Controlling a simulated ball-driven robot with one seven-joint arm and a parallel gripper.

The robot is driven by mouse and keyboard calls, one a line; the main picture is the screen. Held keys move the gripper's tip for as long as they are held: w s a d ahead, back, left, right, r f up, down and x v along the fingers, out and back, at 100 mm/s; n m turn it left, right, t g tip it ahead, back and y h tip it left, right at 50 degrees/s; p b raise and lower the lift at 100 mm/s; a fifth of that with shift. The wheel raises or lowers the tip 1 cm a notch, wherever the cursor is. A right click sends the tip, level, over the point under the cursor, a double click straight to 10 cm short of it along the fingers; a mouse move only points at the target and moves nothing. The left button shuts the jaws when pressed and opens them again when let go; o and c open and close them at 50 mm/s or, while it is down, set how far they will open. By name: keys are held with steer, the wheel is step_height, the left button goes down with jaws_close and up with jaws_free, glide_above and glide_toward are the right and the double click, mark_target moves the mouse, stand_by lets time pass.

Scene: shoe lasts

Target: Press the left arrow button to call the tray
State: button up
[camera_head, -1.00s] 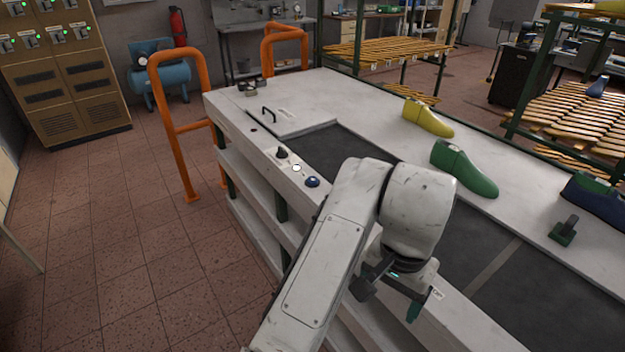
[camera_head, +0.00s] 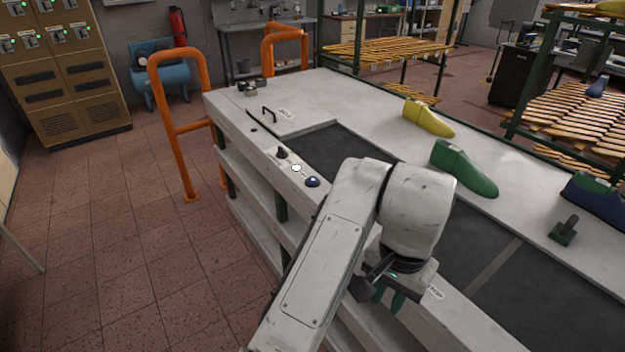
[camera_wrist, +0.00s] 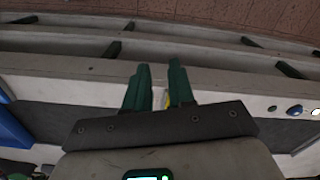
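My gripper (camera_head: 387,297) has dark green fingers and hangs over the front edge of the conveyor bench (camera_head: 330,90). In the wrist view my gripper (camera_wrist: 159,72) shows a narrow gap between its fingers. A small white and yellow patch (camera_wrist: 166,99) shows in that gap on the bench front; I cannot tell whether it is a button. A blue button (camera_head: 312,181), a white button (camera_head: 296,168) and a black knob (camera_head: 281,153) sit on the front ledge. The wrist view shows the blue button (camera_wrist: 294,110) at right. No arrow marking is readable.
A yellow last (camera_head: 428,118), a green last (camera_head: 464,168) and a dark blue last (camera_head: 597,195) stand along the bench's far side, beyond the dark belt (camera_head: 345,148). Orange rails (camera_head: 180,125) stand at left. The floor in front is clear.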

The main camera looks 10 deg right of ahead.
jaws_close()
stand_by(0.9)
